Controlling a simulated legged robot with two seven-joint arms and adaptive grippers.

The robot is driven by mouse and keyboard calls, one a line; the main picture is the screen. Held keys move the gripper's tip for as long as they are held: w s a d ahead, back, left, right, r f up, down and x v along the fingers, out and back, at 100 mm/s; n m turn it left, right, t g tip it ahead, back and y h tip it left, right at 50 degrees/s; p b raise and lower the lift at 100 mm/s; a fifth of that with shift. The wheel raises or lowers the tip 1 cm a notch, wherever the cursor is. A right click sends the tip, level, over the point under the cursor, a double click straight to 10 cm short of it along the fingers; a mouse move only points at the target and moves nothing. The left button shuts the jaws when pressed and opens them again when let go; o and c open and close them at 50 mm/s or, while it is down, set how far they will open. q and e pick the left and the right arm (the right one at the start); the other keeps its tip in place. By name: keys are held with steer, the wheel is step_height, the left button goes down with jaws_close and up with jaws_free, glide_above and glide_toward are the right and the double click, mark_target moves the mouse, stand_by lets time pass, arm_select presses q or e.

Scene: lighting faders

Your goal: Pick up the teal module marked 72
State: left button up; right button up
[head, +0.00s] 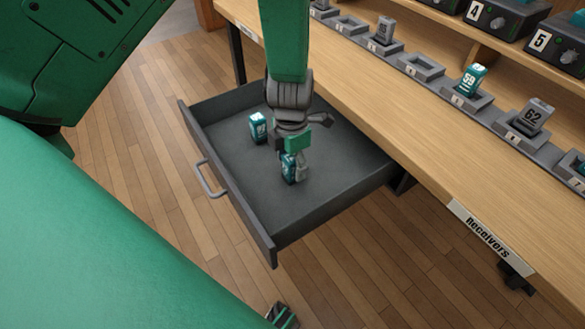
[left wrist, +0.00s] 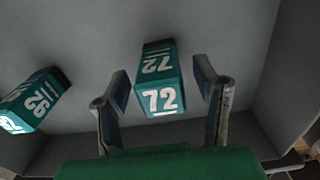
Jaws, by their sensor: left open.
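The teal module marked 72 (left wrist: 160,85) stands in the open drawer. In the left wrist view it sits between the two open fingers of my left gripper (left wrist: 164,100), with a gap visible on each side. In the head view the module (head: 288,168) shows beside the fingers of my left gripper (head: 295,170), which reaches down into the drawer. My right gripper is not recognizable in view.
The grey drawer (head: 240,212) is pulled out from under the wooden bench (head: 400,110) labelled Receivers. Slots on the bench hold a teal module 59 (head: 470,80) and a grey module 62 (head: 532,116).

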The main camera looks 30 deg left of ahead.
arm_select(q)
steer(key=shift+a, duration=0.15)
steer(key=shift+r, duration=0.1)
steer(key=c, duration=1.3)
steer(key=shift+o, duration=0.2)
steer(key=shift+d, duration=0.3)
